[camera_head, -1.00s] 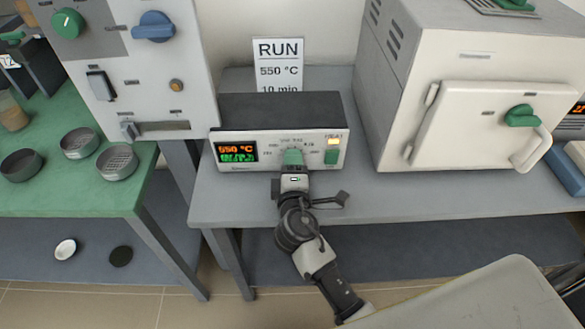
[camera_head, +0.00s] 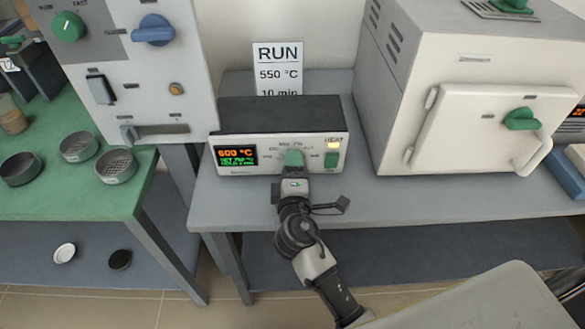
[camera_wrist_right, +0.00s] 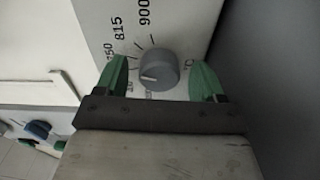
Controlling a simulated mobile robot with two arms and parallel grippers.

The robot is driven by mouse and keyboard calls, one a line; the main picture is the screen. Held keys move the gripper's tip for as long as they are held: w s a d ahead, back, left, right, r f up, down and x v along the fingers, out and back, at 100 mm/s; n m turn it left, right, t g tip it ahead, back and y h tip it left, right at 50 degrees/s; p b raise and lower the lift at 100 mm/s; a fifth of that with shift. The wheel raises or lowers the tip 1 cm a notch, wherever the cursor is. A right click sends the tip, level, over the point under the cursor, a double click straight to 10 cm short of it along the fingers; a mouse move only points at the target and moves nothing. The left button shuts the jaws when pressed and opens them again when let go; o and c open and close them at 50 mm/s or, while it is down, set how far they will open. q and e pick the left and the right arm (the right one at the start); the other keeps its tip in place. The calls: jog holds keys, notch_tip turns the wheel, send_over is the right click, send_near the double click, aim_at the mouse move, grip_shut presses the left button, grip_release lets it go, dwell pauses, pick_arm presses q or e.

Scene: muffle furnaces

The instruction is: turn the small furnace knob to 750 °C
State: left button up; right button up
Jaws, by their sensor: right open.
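The small furnace controller (camera_head: 240,173) is a low box with a dark top and a light front panel. Its display (camera_head: 236,156) reads 600 °C in orange, with green text below. My right gripper (camera_head: 293,160) is at the middle of this panel and hides the knob in the head view. In the right wrist view, the grey round knob (camera_wrist_right: 159,70) with a white pointer mark sits between the spread green fingertips of my right gripper (camera_wrist_right: 160,82), with a gap on each side. Labels 815 and 900 show beside it; another ends in 50. My left gripper is not in view.
A sign (camera_head: 277,70) behind the controller reads RUN, 550 °C, 10 min. A large white furnace (camera_head: 470,130) with a green handle stands right. A grey cabinet (camera_head: 150,85) with knobs stands left, near a green table (camera_head: 100,200) holding round dishes.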

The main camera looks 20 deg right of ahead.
jog(key=b+v, duration=0.1)
jog(key=v, duration=0.9)
jog(key=shift+b, duration=0.3)
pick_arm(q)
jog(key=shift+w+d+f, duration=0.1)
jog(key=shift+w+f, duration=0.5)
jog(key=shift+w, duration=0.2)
pick_arm(e)
jog(key=shift+s+a, duration=0.1)
jog(key=shift+s, duration=0.15)
